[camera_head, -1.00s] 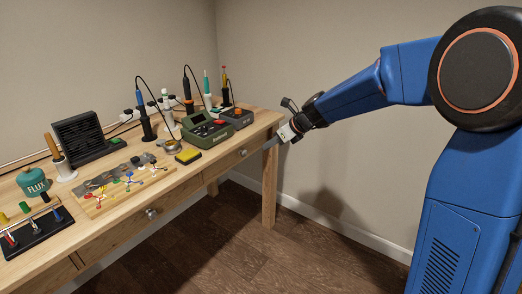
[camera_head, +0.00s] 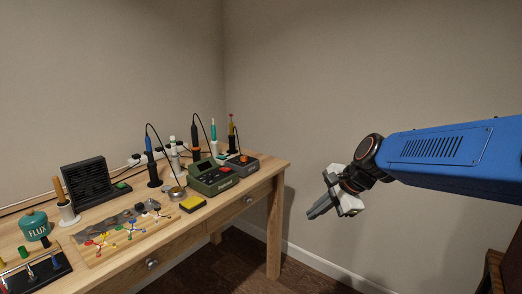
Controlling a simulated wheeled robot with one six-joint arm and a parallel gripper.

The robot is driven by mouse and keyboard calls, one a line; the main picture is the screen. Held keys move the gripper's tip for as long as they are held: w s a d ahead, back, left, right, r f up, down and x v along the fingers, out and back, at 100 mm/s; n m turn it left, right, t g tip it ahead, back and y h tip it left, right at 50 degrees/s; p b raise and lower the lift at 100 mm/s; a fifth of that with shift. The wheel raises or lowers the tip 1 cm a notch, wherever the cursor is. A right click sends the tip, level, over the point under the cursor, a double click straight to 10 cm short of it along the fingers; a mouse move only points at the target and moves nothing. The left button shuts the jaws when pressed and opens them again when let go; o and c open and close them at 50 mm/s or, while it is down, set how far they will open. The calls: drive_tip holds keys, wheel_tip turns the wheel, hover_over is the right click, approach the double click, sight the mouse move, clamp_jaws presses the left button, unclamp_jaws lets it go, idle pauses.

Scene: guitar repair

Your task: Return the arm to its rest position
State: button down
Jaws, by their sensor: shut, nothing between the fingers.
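My gripper (camera_head: 318,210) is at the right of the view, at the end of my blue arm, which reaches in from the right edge. Its fingers are together and empty, pointing down and to the left. It hangs in open air to the right of the wooden workbench (camera_head: 276,232), apart from it and touching nothing. The wall lies behind it.
The bench holds a green soldering station (camera_head: 212,178), a yellow sponge (camera_head: 192,204), a black fume extractor (camera_head: 88,179), a teal flux jar (camera_head: 35,225) and several upright tools. A dark brown object (camera_head: 494,272) stands at the lower right. The floor between is clear.

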drive_tip(key=s+d+f+n+h, duration=0.1)
drive_tip(key=s+d+n, duration=0.3)
drive_tip(key=s, duration=0.4)
drive_tip(key=s+d+f+n+h, duration=0.2)
drive_tip(key=s+d+n, duration=0.3)
drive_tip(key=s, duration=0.3)
drive_tip(key=s+d+f+n+h, duration=0.2)
drive_tip(key=s+d+n, duration=0.2)
drive_tip(key=s, duration=0.5)
drive_tip(key=shift+d+f+n, duration=0.2)
drive_tip(key=shift+f+n, duration=0.15)
drive_tip(key=shift+n, duration=0.55)
